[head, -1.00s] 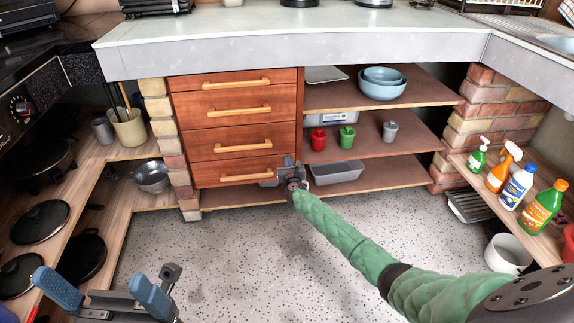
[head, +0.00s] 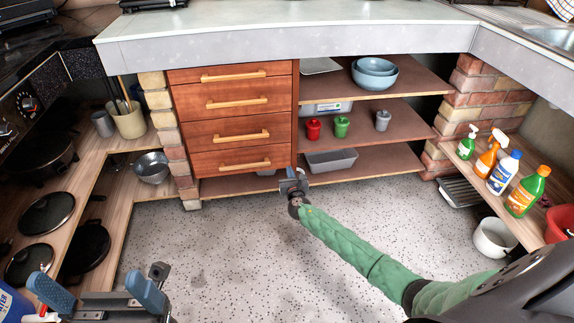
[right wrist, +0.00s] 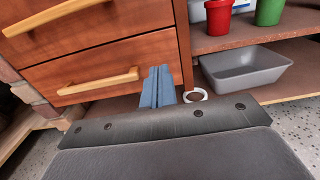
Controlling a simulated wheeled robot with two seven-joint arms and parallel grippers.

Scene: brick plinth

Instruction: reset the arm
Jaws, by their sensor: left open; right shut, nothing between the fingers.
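My right arm, in a green sleeve, reaches in from the lower right of the head view. Its gripper (head: 293,183) is in front of the lower right corner of the wooden drawer unit (head: 236,118). In the right wrist view its blue fingers (right wrist: 157,87) are together with nothing between them, near the bottom drawer's right edge. My left gripper (head: 100,292) is at the lower left of the head view, with its two blue fingers wide apart and nothing held. All the drawers look shut.
Shelves to the right hold blue bowls (head: 375,72), a red cup (head: 313,129), a green cup (head: 342,126) and a grey bin (head: 331,160). Pans with lids (head: 46,215) are on the left shelf. Bottles (head: 504,172) stand on the right shelf. The speckled floor between is clear.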

